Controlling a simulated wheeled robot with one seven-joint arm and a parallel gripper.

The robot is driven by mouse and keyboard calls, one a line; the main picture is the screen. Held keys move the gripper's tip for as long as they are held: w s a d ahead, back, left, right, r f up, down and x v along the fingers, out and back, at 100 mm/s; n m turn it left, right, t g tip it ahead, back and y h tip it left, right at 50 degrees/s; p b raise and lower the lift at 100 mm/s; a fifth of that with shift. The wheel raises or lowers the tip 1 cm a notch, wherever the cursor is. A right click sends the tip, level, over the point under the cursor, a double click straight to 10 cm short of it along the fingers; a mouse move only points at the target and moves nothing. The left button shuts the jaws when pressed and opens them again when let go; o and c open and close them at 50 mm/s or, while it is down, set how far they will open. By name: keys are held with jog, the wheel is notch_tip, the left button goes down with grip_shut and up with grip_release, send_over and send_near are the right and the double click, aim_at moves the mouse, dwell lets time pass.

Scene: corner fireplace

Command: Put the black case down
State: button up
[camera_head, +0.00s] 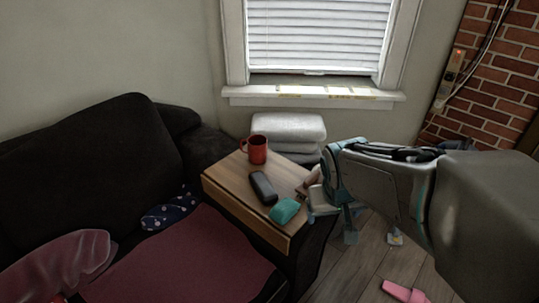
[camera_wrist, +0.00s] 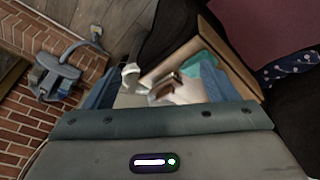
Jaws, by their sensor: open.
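The black case (camera_head: 263,188) lies on the wooden tray table (camera_head: 232,190) over the sofa arm, between the red mug and a teal item. My gripper (camera_head: 318,204) is to the right of the case, at the tray's right edge, apart from the case. In the wrist view my gripper's fingers (camera_wrist: 160,88) are spread. A small brown-and-white thing (camera_wrist: 165,86) shows between them; I cannot tell whether they touch it. I cannot make out the black case in the wrist view.
A red mug (camera_head: 257,149) stands at the tray's back, and a teal item (camera_head: 285,210) lies near its front right. The dark sofa (camera_head: 90,150) is at left. A pink item (camera_head: 403,291) lies on the floor at right.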

jog(key=w+a+f+n+t+b, duration=0.1)
jog(key=w+f+t, duration=0.15)
jog(key=w, duration=0.45)
jog(key=w+a+f+n+t+b, duration=0.1)
jog(key=w+a+f, duration=0.1)
jog(key=w+f, duration=0.3)
jog(key=n+t+y+b, duration=0.1)
jog(key=n+y+b, duration=0.1)
jog(key=y, duration=0.2)
send_near(264, 185)
jog(key=shift+y, duration=0.4)
jog(key=b+x, duration=0.1)
jog(key=x, duration=0.1)
jog(key=b+x, duration=0.3)
jog(key=shift+w+d+f, duration=0.2)
jog(key=shift+f, duration=0.2)
jog(key=shift+b+x, duration=1.15)
jog(key=shift+x, duration=1.7)
jog(key=c, duration=1.2)
jog(key=shift+o, duration=0.2)
jog(key=shift+r, duration=0.15)
